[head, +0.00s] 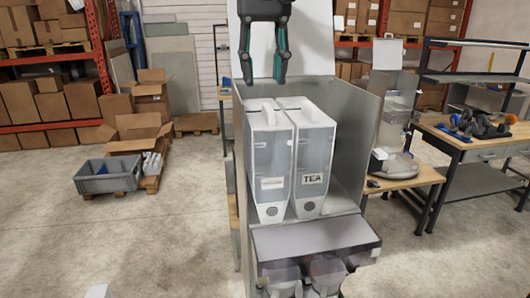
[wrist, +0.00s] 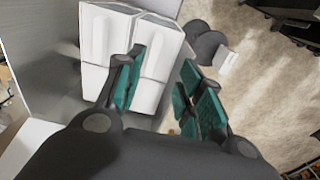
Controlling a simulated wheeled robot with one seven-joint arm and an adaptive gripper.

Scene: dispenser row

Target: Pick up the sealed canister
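Two tall, pale canisters with clear fronts stand side by side, touching or nearly so, in a grey open-fronted stand. The left canister (head: 269,160) has a small label I cannot read. The right canister (head: 315,150) is labelled TEA. I cannot tell which one is sealed. My gripper (head: 263,80) points down above the canisters' tops, apart from them, with its two teal-padded fingers spread and nothing between them. In the wrist view, the white canister tops (wrist: 100,48) lie beyond and left of the open gripper (wrist: 160,82), partly hidden by one finger.
Grey side panels (head: 356,140) flank the canisters. A grey shelf (head: 315,236) with round containers below juts out in front. A wooden bench (head: 475,133) with tools stands at the right. A grey crate (head: 107,177) and cardboard boxes are on the left floor.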

